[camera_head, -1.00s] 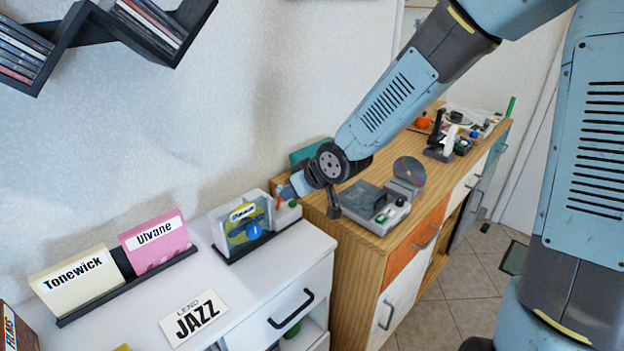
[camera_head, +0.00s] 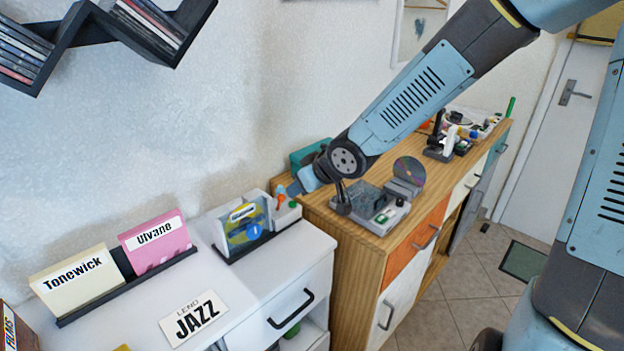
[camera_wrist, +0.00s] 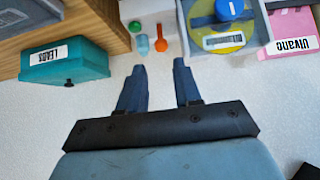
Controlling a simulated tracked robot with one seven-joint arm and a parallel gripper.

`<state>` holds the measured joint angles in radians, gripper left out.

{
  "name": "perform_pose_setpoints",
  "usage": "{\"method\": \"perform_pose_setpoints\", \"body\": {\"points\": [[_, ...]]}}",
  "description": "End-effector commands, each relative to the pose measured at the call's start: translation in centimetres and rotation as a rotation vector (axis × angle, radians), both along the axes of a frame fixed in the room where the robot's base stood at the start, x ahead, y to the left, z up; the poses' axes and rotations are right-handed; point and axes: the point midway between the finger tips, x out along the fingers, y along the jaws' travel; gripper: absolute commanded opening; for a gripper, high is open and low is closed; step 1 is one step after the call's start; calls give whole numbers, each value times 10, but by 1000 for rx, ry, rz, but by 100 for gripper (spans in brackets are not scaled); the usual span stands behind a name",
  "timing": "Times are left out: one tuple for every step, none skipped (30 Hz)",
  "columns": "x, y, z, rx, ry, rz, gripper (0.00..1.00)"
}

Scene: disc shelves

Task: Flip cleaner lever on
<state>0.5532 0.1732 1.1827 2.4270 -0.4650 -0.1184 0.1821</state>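A grey machine (camera_head: 370,206) with a green button sits on the wooden cabinet, and I take it to be the cleaner. My arm partly covers its left side. I cannot make out its lever for sure. A grey edge (camera_wrist: 25,20), maybe the same machine, shows at the top left of the wrist view. My gripper (camera_head: 284,190) is left of the machine in the head view, over the gap side between cabinet and white desk. In the wrist view my gripper (camera_wrist: 159,66) has its two fingers apart with nothing between them.
A teal box labelled LEADS (camera_wrist: 65,65) stands at the wall; it also shows in the head view (camera_head: 308,152). A disc holder (camera_head: 245,228) and a small white caddy (camera_head: 287,214) stand on the white desk (camera_head: 255,290). A disc (camera_head: 409,170) stands behind the machine.

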Motion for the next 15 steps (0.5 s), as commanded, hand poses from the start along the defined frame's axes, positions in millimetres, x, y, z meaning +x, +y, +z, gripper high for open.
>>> {"method": "perform_pose_setpoints", "body": {"points": [[0,-2,1,0,0,-1,33],[0,-2,1,0,1,-2,33],[-1,-2,2,1,1,-1,33],[-1,-3,2,1,1,-3,33],[-2,-3,3,1,2,-2,33],[-2,-4,4,1,2,-2,33],[-2,-4,4,1,2,-2,33],[-3,-4,5,1,2,-1,33],[-3,-5,5,1,1,-1,33],[-4,-5,6,1,1,-1,33],[-4,-6,7,1,2,-2,33],[-4,-7,7,1,2,-2,33],[-5,-7,8,1,2,-2,33],[-5,-7,8,1,2,-2,33],[-6,-8,9,1,1,-1,33]]}}
